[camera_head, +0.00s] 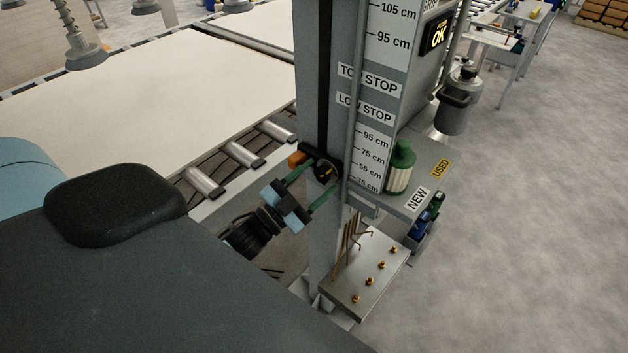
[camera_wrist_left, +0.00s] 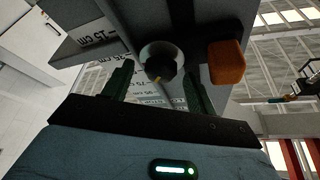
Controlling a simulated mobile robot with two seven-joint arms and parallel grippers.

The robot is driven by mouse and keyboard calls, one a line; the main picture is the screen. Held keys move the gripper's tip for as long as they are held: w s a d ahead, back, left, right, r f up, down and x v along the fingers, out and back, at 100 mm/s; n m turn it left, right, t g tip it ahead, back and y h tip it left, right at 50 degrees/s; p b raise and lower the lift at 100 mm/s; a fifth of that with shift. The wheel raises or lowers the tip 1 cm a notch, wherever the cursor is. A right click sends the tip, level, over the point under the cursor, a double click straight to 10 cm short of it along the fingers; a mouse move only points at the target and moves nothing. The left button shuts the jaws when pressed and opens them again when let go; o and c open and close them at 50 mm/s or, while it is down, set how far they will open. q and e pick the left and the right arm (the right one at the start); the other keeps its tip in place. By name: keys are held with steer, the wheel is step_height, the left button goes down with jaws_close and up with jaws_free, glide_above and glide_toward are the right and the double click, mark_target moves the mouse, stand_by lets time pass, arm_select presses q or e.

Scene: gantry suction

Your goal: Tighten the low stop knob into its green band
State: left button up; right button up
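The low stop knob (camera_head: 325,170) is a dark round knob on the front of the grey column, below the LOW STOP label (camera_head: 365,107). In the left wrist view the knob (camera_wrist_left: 160,64) sits in a pale ring and has a small yellowish pointer mark. An orange block (camera_head: 297,158) is beside it. My left gripper (camera_head: 320,179) is at the knob, its two green fingers apart. In the wrist view its fingers (camera_wrist_left: 158,82) stand on either side of the knob, with visible gaps. I cannot make out a green band. My right gripper is not in view.
A small shelf (camera_head: 419,172) right of the column holds a green-capped container (camera_head: 400,168). Below is a metal plate (camera_head: 372,262) with brass pegs and upright hex keys. A roller conveyor (camera_head: 244,155) carrying a large pale board (camera_head: 150,95) lies left.

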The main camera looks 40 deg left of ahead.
arm_select(q)
steer(key=b+v, duration=0.1)
steer(key=v, duration=0.7)
steer(key=shift+b, duration=0.35)
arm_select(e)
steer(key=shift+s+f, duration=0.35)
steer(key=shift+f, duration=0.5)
arm_select(q)
steer(key=shift+w, duration=0.1)
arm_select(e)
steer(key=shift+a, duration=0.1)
